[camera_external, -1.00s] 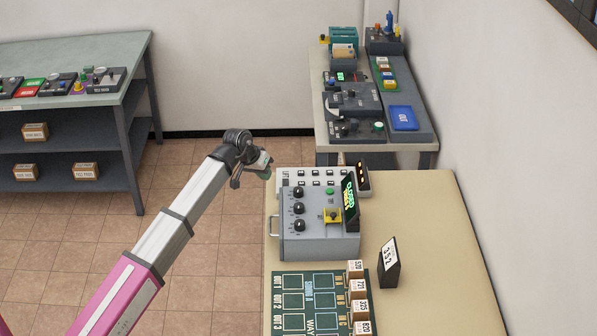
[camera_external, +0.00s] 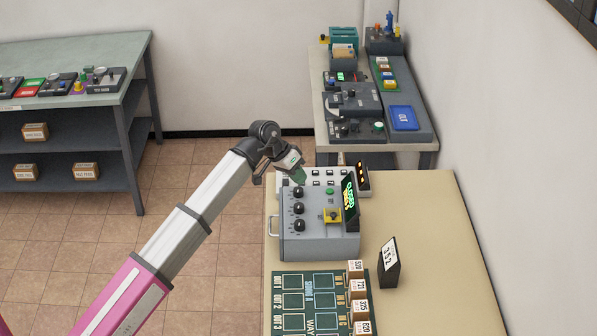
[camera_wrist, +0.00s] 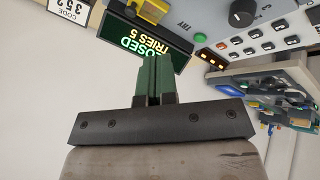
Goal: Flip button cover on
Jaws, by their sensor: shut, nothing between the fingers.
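The grey control box (camera_external: 312,243) stands on the beige table. On its top is a yellow piece (camera_external: 332,215), which looks like the button cover; how it is set cannot be made out at this size. In the wrist view the yellow piece (camera_wrist: 152,9) is cut off by the top edge. My gripper (camera_external: 299,177) is over the box's back left corner, near the knobs, left of and behind the yellow piece. In the wrist view its green fingers (camera_wrist: 155,72) are together, with nothing between them.
A lit display (camera_external: 350,200) stands at the box's right edge; it reads CLOSED, TRIES 5 in the wrist view (camera_wrist: 150,42). Black knobs (camera_external: 298,208) line the box's left. A keypad panel (camera_external: 318,180) is behind. A 352 code sign (camera_external: 388,263) stands right; the table beyond is clear.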

